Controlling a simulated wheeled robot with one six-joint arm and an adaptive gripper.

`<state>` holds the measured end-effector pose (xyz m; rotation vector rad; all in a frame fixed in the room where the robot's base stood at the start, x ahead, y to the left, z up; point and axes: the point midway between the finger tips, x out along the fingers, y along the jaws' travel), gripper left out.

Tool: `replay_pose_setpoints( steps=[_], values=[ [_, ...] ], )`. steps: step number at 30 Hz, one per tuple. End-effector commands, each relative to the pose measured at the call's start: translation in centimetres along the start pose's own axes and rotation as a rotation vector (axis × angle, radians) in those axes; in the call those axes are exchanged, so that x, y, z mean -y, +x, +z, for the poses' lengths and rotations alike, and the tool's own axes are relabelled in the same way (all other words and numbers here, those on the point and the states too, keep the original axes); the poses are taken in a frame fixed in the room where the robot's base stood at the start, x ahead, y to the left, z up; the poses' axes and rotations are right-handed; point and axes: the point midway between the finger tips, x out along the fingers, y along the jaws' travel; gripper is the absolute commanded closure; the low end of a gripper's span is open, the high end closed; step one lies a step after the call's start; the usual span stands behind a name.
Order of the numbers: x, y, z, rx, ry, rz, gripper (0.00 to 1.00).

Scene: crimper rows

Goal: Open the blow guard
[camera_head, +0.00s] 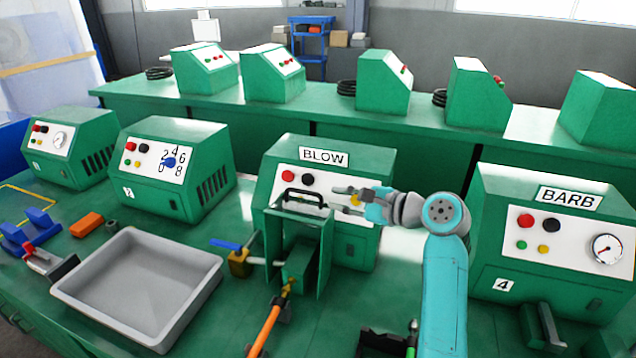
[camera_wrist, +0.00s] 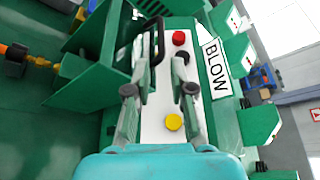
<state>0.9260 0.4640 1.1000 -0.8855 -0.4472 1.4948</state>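The blow machine (camera_head: 268,190) is a green box labelled BLOW, with red, black and yellow buttons on a white panel. Its guard (camera_head: 326,258), made of green plates, stands in front around a green block. A black bar handle (camera_head: 304,198) is at the guard's top; in the wrist view the handle (camera_wrist: 160,38) lies just beyond the left fingertip. My gripper (camera_head: 338,199) is just right of the handle, in front of the machine's panel. In the wrist view my gripper (camera_wrist: 160,72) has its fingers apart with nothing between them. Whether a fingertip touches the handle cannot be told.
A blue-handled brass valve (camera_head: 238,262) and an orange hose (camera_head: 264,328) are near the guard. A grey tray (camera_head: 135,285) lies at left. The BARB machine (camera_head: 500,235) stands at right. More green machines line the rear bench (camera_head: 320,118).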

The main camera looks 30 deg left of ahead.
Motion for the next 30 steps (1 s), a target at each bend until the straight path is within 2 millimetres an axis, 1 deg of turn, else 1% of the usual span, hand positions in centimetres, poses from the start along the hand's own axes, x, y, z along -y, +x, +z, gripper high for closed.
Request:
replay_pose_setpoints(
  steps=[5, 12, 18, 24, 30],
  values=[
    [0.0, 1.5, 0.1, 0.002, 0.0, 0.001, 0.77],
    [-0.1, 5.7, 0.1, 0.001, 0.001, 0.003, 0.77],
    [0.0, 8.7, 0.1, 0.001, 0.001, 0.001, 0.77],
    [0.0, 10.4, 0.1, 0.001, 0.0, 0.0, 0.77],
    [0.0, 10.8, 0.0, 0.0, 0.0, 0.0, 0.77]
  ],
)
